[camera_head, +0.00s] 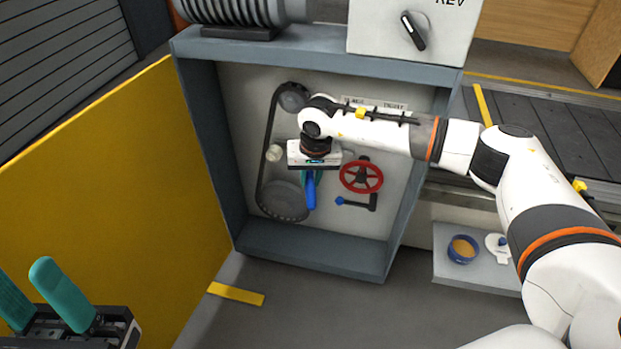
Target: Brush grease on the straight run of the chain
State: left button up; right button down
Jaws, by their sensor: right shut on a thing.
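The dark chain (266,145) loops around a small upper sprocket (293,97) and a larger lower sprocket (283,201) inside the open cabinet. Its left straight run is in plain view; my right gripper hides part of the area to the right. My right gripper (311,180) is in front of the cabinet's back panel, right of the chain's left run, shut on a blue-handled tool (311,192), seemingly the brush. Its bristles cannot be made out. A blue tub of orange-brown grease (462,249) sits on the shelf at right. My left gripper (40,300) is open and empty at bottom left.
The cabinet's blue-grey frame (315,258) surrounds the opening. A red handwheel (361,177) and a blue-knobbed crank (358,202) sit right of the gripper. A round pale knob (274,153) is by the chain. A yellow panel (110,200) stands at left. A switch box (413,30) is above.

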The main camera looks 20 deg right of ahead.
jog(key=shift+w+r, duration=0.1)
jog(key=shift+r, duration=0.45)
